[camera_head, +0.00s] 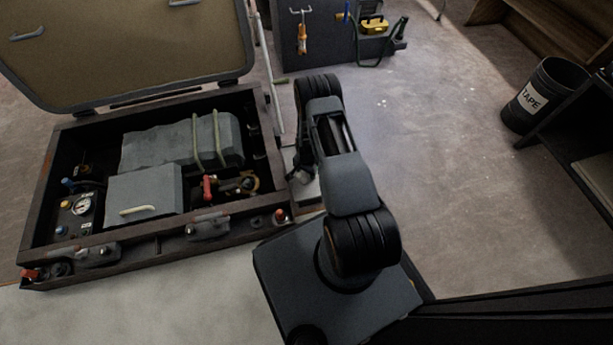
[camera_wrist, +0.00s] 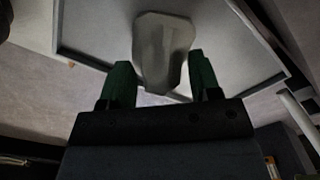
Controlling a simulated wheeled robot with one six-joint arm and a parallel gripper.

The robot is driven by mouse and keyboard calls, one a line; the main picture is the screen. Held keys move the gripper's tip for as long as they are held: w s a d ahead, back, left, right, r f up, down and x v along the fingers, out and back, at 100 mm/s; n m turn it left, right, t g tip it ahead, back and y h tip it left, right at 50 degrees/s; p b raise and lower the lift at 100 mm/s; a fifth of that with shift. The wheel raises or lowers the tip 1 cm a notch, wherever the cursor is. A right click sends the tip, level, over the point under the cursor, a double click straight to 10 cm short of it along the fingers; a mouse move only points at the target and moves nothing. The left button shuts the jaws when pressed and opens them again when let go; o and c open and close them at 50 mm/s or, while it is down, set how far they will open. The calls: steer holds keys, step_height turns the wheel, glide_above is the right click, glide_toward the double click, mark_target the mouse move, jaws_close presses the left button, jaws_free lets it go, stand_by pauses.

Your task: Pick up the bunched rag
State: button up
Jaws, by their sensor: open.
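A pale grey, lumpy thing that looks like the bunched rag (camera_wrist: 163,40) shows in the wrist view, at upper middle. It lies over a flat grey panel with a dark rim (camera_wrist: 95,25). My gripper (camera_wrist: 161,78) is open, its two green-tipped fingers on either side of the rag's near end. I cannot tell whether either finger touches it. In the head view my arm covers most of my gripper, and I cannot make out the rag. A pale flat surface (camera_head: 308,190) shows beside my arm there.
Left in the head view is an open engine box (camera_head: 155,248) with its lid (camera_head: 120,88) raised, a gauge (camera_head: 82,205) and grey covers inside. A dark tool panel (camera_head: 325,50) stands behind. A black bin marked TAPE (camera_head: 535,100) stands right. Floor between is clear.

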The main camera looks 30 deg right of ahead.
steer(key=shift+c, duration=0.4)
jaws_close()
steer(key=shift+r+p, duration=0.4)
steer(key=shift+r, duration=0.15)
step_height(320, 180, up, 2)
steer(key=shift+r+p, duration=0.2)
steer(key=shift+p, duration=0.55)
steer(key=s+a+r+p, duration=0.1)
steer(key=s+r+p, duration=0.2)
steer(key=s, duration=0.4)
steer(key=s+a+r+p, duration=0.1)
steer(key=s+r+p, duration=0.2)
steer(key=s+r, duration=0.3)
steer(key=shift+s+a+r, duration=0.3)
steer(key=shift+s+a, duration=0.1)
